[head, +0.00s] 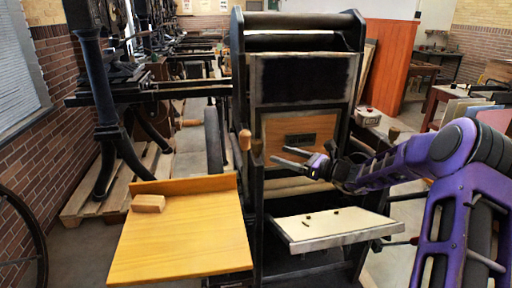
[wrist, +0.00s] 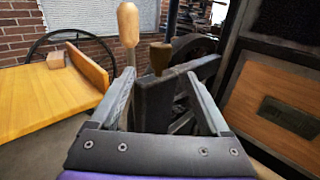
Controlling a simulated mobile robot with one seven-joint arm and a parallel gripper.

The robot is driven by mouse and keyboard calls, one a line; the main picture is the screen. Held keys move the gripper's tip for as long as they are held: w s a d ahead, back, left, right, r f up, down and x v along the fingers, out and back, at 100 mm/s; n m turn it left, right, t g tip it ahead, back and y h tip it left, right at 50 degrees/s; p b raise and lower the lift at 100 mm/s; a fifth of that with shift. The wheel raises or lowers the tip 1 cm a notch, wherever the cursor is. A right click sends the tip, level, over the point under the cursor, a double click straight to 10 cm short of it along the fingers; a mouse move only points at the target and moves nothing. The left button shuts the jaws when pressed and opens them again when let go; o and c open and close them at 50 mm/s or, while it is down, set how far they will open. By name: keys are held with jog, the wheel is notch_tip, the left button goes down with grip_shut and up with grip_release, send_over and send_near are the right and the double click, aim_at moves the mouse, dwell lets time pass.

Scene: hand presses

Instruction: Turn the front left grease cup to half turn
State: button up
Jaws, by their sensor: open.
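A small brown knob, which looks like the front left grease cup (wrist: 160,58), sits on top of a black post of the press in the wrist view. In the head view the cup (head: 257,146) is small and dark, beside a wooden handle (head: 245,140). My gripper (head: 279,154) is open and empty, just right of the cup in the head view. In the wrist view the cup shows between and beyond the fingertips of my gripper (wrist: 160,76), apart from them. Any mark showing how far the cup is turned is too small to read.
The wooden handle (wrist: 128,24) stands close left of the cup in the wrist view. A yellow wooden board (head: 185,240) with a wooden block (head: 148,203) lies at left. A white tray (head: 330,228) with small dark bits sits below my gripper. The press's wooden panel (wrist: 278,105) stands at right.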

aim_at(257, 147)
jog(key=x, duration=1)
jog(key=shift+w+a, duration=0.2)
jog(key=shift+a, duration=0.1)
grip_shut()
